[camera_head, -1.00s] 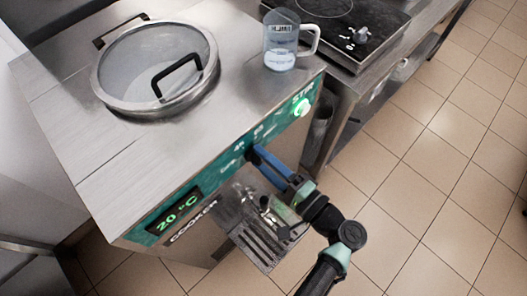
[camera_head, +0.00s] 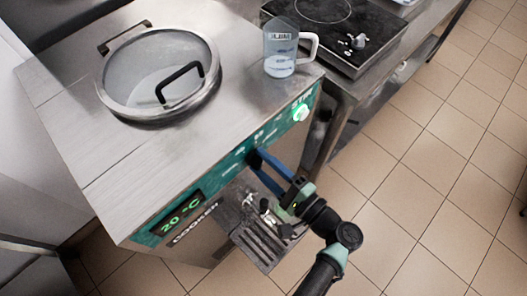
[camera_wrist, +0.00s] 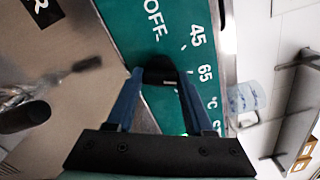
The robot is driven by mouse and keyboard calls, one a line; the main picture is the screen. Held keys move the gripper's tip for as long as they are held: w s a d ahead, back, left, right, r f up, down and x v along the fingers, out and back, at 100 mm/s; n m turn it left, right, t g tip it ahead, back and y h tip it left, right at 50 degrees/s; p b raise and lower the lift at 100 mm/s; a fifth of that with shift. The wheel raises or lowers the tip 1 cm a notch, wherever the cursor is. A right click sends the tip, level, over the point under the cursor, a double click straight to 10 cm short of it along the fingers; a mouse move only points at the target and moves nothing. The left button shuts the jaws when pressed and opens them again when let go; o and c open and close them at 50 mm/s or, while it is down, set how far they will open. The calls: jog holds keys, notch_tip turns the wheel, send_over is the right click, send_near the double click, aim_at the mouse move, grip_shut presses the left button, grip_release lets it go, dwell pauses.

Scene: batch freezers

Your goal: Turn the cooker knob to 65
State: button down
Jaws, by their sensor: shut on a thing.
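The cooker knob (camera_wrist: 161,77) is black and sits on the green front panel of the cooker. In the wrist view it lies between the tips of my gripper's two blue fingers (camera_wrist: 158,74), which are shut on it. The panel (camera_wrist: 145,38) carries the labels OFF, 45 and 65 °C beside the knob. The cooker's display (camera_head: 181,212) reads 20 °C.
A lidded round pot opening (camera_head: 150,115) and a measuring jug (camera_head: 280,62) are on the cooker top. A lit green START button (camera_head: 300,113) is right of the knob. A tap and slotted drip tray (camera_head: 262,240) project below my gripper. A black hob (camera_head: 335,30) stands behind.

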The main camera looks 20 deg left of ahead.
jog(key=shift+c, duration=1.4)
grip_release()
jog(key=b+v, duration=0.2)
jog(key=v, duration=1.1)
